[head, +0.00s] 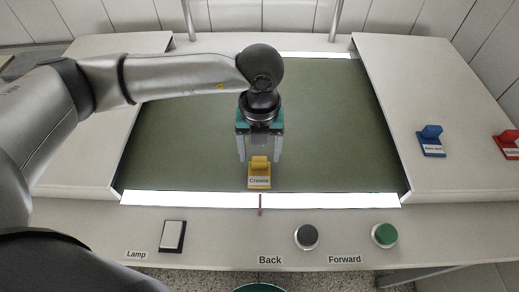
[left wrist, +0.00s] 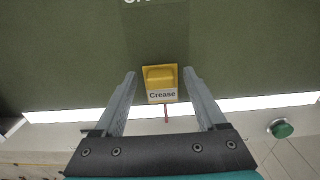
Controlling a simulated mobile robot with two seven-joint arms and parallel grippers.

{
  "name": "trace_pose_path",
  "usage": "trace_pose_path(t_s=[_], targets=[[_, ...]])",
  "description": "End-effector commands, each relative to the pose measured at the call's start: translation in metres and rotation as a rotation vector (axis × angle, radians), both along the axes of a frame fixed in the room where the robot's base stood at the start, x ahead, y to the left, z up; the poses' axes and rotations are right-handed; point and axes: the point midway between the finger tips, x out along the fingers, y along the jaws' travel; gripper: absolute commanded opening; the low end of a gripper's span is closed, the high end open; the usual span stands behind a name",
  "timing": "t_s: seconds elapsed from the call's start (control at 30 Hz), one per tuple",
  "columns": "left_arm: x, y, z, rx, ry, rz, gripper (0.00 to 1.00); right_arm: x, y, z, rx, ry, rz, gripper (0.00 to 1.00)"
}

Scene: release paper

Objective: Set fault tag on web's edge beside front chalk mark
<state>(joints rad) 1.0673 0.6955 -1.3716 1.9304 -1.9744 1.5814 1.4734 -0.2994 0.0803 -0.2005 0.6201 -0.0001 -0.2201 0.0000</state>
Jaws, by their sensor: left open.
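No other chalk mark can be made out. My left gripper (head: 259,157) is open, pointing down just behind the tag in the head view. In the wrist view its fingers (left wrist: 159,74) are spread on either side of the tag, apart from it.
A blue tag (head: 431,141) and a red tag (head: 508,145) stand on the right side panel. The front ledge holds a lamp switch (head: 172,236), a dark Back button (head: 306,236) and a green Forward button (head: 384,235). A white lit strip (head: 330,199) borders the web.

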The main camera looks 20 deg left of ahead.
Motion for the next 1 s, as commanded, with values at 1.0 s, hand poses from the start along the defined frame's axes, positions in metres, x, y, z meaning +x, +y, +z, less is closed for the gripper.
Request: trace_pose_path(t_s=[1.0], targets=[[0.000,0.000,0.123,-0.001,0.000,-0.001,0.74,0.000,0.001,0.014,0.002,0.000,-0.001,0.00]])
